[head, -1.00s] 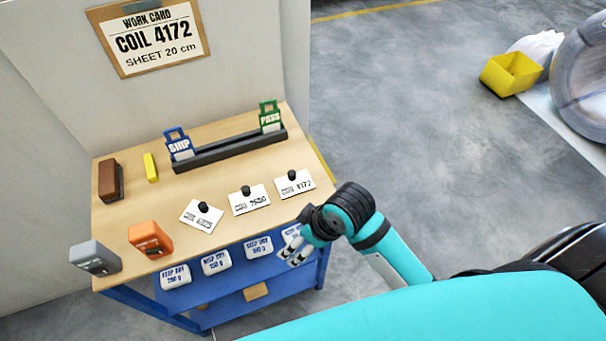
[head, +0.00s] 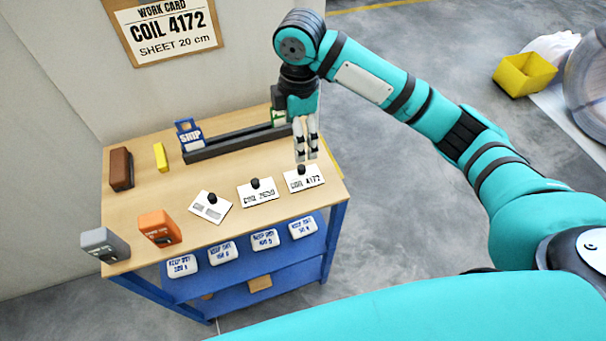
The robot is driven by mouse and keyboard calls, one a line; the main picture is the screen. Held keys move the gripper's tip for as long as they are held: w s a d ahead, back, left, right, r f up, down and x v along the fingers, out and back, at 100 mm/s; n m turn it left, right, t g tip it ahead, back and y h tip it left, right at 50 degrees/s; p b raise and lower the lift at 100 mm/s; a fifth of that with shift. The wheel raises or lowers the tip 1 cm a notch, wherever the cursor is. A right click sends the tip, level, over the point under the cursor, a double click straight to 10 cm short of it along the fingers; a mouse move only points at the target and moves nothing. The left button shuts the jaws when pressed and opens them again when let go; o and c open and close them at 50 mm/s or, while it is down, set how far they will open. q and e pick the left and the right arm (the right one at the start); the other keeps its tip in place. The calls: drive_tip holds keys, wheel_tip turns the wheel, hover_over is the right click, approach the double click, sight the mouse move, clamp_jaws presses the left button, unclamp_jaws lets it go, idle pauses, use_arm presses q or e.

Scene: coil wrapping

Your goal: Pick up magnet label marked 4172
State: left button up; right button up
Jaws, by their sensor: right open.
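The magnet label marked 4172 (head: 304,182) is a white card with a black knob on top. It lies on the wooden tabletop (head: 160,205), rightmost of the three labels. My right gripper (head: 307,157) points down above it, close over its knob, with its pale fingers open and empty. Whether the fingertips touch the knob I cannot tell. The work card (head: 164,32) on the wall reads COIL 4172. My left gripper is not in view.
Two other knobbed labels, a middle one (head: 259,195) and a left one (head: 209,209), lie beside it. A dark rack (head: 235,143) with a blue SHIP tag (head: 189,136) stands behind; a green tag (head: 279,116) is partly hidden by my arm. An orange device (head: 158,228) sits front left.

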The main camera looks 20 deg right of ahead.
drive_tip(key=d+r, duration=0.1)
drive_tip(key=p, duration=0.2)
hover_over(304, 177)
drive_tip(key=f, duration=1.1)
drive_tip(key=shift+a+f, duration=0.1)
drive_tip(key=shift+a, duration=0.15)
drive_tip(key=shift+f+p, duration=0.5)
drive_tip(key=shift+f, duration=0.05)
drive_tip(key=f, duration=0.2)
drive_tip(key=f+p, duration=0.1)
drive_tip(key=shift+s+d+f, duration=0.1)
drive_tip(key=shift+d+f, duration=0.15)
drive_tip(key=shift+f, duration=0.4)
drive_tip(key=shift+c, duration=0.2)
drive_tip(key=c, duration=1.3)
